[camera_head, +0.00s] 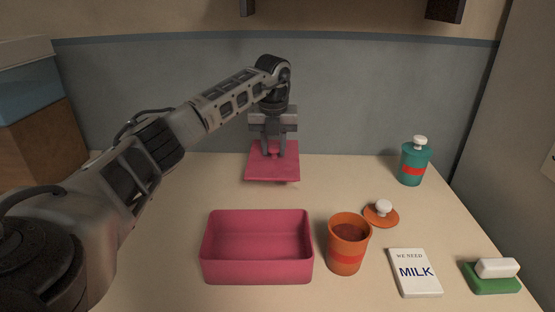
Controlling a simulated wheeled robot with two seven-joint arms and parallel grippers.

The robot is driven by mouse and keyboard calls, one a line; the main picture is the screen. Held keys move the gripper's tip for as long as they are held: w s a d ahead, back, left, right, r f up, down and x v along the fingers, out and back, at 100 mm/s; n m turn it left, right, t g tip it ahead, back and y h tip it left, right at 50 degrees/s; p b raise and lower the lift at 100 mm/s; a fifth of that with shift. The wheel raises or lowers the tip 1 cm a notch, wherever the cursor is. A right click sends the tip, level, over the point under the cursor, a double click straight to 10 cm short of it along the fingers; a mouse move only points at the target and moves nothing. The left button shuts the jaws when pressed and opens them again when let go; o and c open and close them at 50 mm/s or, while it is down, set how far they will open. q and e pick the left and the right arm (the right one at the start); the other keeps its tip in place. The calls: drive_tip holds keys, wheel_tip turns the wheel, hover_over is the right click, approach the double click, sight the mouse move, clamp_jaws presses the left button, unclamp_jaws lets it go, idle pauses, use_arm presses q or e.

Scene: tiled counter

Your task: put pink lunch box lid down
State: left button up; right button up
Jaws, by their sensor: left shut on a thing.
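The pink lunch box lid (260,172) is a flat pink square near the back of the counter, behind the lunch box. My left gripper (273,153) points down from above and is shut on the lid at its middle. I cannot tell whether the lid touches the counter or is held a little above it. The open pink lunch box (257,268) stands at the front middle and looks empty. My right gripper is not in view.
An orange cup (347,246) stands just right of the box. Further right are an orange lid with a white knob (382,212), a milk note (415,272), a green dish (490,282) with a white bar (497,267), and a teal bottle (414,165). The back wall is close behind.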

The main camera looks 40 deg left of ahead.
sight(278, 161)
use_arm(q)
drive_tip(key=w+f, duration=0.2)
drive_tip(key=shift+a+f, duration=0.3)
drive_tip(key=shift+f, duration=1.55)
drive_tip(key=shift+f, duration=0.15)
drive_tip(key=o, duration=1)
drive_tip(key=r, duration=0.4)
drive_tip(key=s+r, duration=0.1)
drive_tip(key=r, duration=0.3)
drive_tip(key=d+r, duration=0.1)
drive_tip(key=r, duration=0.3)
drive_tip(key=shift+s+d+r, duration=0.1)
drive_tip(key=shift+s, duration=0.05)
